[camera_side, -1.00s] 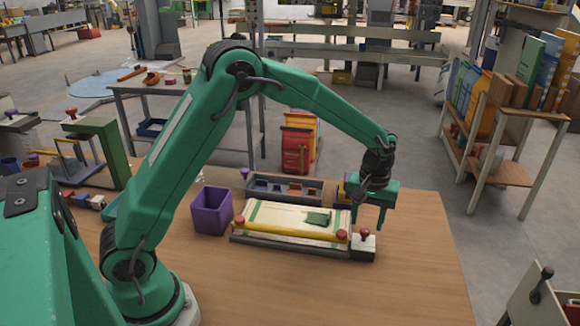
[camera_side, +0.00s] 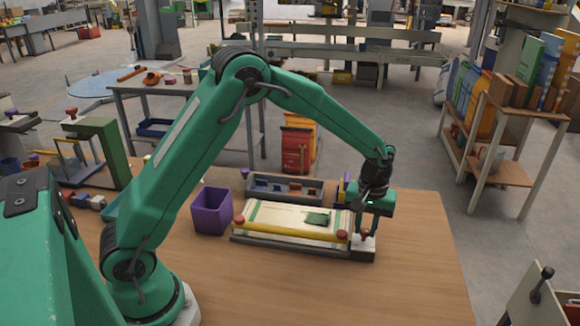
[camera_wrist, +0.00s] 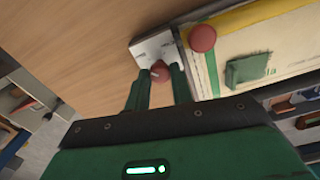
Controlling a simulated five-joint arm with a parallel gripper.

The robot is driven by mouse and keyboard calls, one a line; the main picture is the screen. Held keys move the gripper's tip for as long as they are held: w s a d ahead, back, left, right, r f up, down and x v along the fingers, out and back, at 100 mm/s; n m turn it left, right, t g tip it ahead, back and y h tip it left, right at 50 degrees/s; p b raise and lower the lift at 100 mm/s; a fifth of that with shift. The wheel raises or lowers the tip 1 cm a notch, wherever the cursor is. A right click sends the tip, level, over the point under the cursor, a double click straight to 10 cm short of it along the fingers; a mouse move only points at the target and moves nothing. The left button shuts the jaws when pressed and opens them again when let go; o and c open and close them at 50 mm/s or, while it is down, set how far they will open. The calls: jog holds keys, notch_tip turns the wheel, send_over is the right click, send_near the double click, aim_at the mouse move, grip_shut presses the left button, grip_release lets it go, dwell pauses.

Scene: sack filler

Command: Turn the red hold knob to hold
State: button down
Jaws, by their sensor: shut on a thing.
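The red hold knob (camera_side: 365,235) sits on a pale block (camera_side: 369,247) at the right front end of the sack filler's base. In the wrist view the red knob (camera_wrist: 160,72) is between my gripper's fingertips, above the white block (camera_wrist: 152,46). My gripper (camera_side: 369,228) points down and is shut on the knob. The cream sack (camera_side: 285,216) lies flat with a yellow bar (camera_side: 285,229) along its front edge and a green patch (camera_wrist: 248,68) on it. A red end knob (camera_wrist: 202,38) of the bar is beside my gripper. The knob's exact turn angle is too small to tell.
A purple bin (camera_side: 211,212) stands left of the sack. A grey tray (camera_side: 283,183) with small parts lies behind it, and a dark purple and yellow item (camera_side: 342,190) is just behind my gripper. The wooden table (camera_side: 425,260) is clear to the right and front.

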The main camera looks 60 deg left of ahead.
jog(key=shift+m, duration=0.5)
jog(key=m, duration=1.2)
jog(key=shift+m, duration=0.3)
jog(key=m, duration=0.4)
jog(key=shift+m, duration=0.3)
jog(key=c, duration=1.2)
grip_release()
